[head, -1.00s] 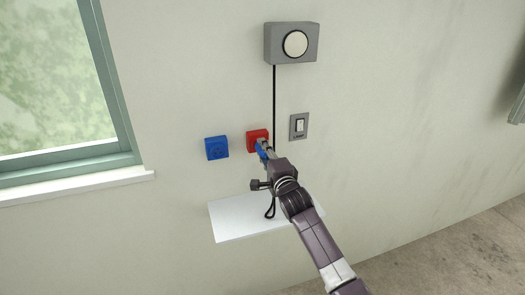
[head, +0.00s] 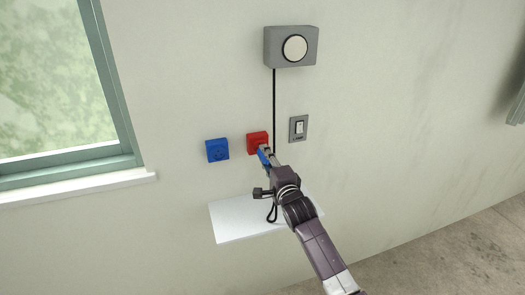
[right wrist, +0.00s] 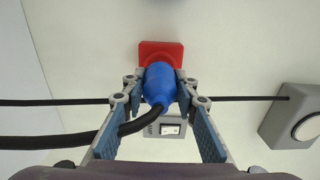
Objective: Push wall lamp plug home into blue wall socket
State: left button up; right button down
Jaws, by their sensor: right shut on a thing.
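The blue wall socket (head: 217,150) is on the wall in the head view, left of the red socket (head: 257,140), with nothing in it. My right gripper (head: 265,153) is shut on the blue plug (right wrist: 160,86), in front of the red socket. The right wrist view shows the plug between the fingers, its front end toward the red socket (right wrist: 162,52). I cannot tell whether the plug touches that socket. A black cord (right wrist: 118,130) leaves the plug's back end. The wall lamp (head: 291,46) is above, with its cord hanging down. My left gripper is not in view.
A light switch (head: 299,128) is right of the red socket. A white shelf (head: 232,221) is below the sockets, under my right gripper. A window (head: 55,95) with a sill is at the left. The wall around the blue socket is clear.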

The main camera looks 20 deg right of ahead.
jog(key=shift+s+p, duration=1.3)
jog(key=shift+s, duration=0.5)
